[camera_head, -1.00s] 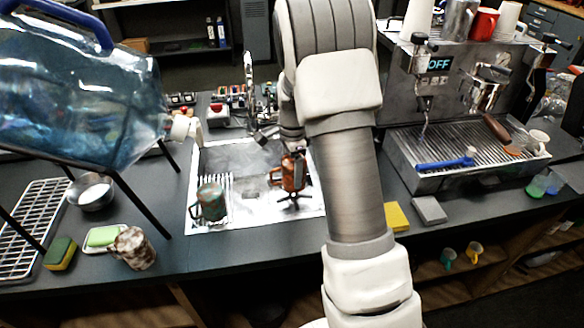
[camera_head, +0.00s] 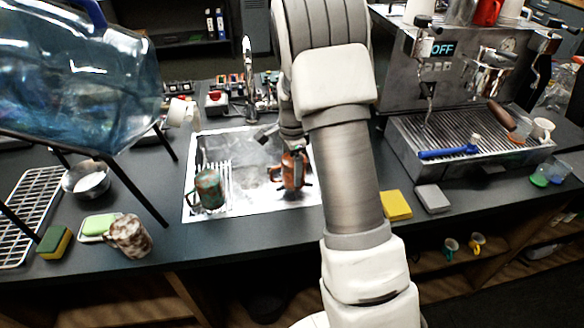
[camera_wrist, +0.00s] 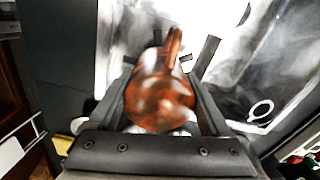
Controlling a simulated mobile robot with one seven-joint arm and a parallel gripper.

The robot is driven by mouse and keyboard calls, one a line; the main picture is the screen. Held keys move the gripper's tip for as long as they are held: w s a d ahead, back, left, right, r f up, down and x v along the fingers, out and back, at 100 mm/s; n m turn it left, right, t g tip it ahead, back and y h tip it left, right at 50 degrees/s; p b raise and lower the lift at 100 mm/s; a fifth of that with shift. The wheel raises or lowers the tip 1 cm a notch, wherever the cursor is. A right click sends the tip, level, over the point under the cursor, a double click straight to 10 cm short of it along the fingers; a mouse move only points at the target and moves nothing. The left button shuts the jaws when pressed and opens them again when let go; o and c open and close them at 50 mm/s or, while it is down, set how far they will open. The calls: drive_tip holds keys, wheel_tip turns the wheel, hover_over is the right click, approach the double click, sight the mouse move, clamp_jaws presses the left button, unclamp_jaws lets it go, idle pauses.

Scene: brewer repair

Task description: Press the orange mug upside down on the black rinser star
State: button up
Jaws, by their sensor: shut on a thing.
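The orange mug (camera_head: 291,172), mottled and dark-streaked, is over the right part of the sink in the head view, its handle to the left. In the wrist view the mug (camera_wrist: 158,98) sits between the fingers, a rounded, closed-looking end facing the camera. My gripper (camera_wrist: 162,108) is shut on it; in the head view my arm partly hides the gripper. A dark bar beside the mug in the wrist view looks like an arm of the black rinser star (camera_wrist: 207,56); most of the star is hidden. I cannot tell whether the mug touches it.
A green-brown mug (camera_head: 208,188) stands at the left of the sink (camera_head: 240,205). The faucet (camera_head: 248,70) rises behind. A large blue bottle (camera_head: 75,85) on a black stand is at left. The espresso machine (camera_head: 455,75) is at right.

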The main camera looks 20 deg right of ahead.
drive_tip(key=shift+f+b, duration=0.4)
drive_tip(key=shift+f, duration=0.25)
drive_tip(key=shift+r, duration=0.15)
idle(1.3)
drive_tip(key=shift+r+p, duration=1.15)
drive_tip(key=shift+r, duration=0.3)
drive_tip(key=shift+r, duration=0.1)
idle(0.6)
drive_tip(key=shift+r+p, duration=2.15)
drive_tip(key=shift+r, duration=0.8)
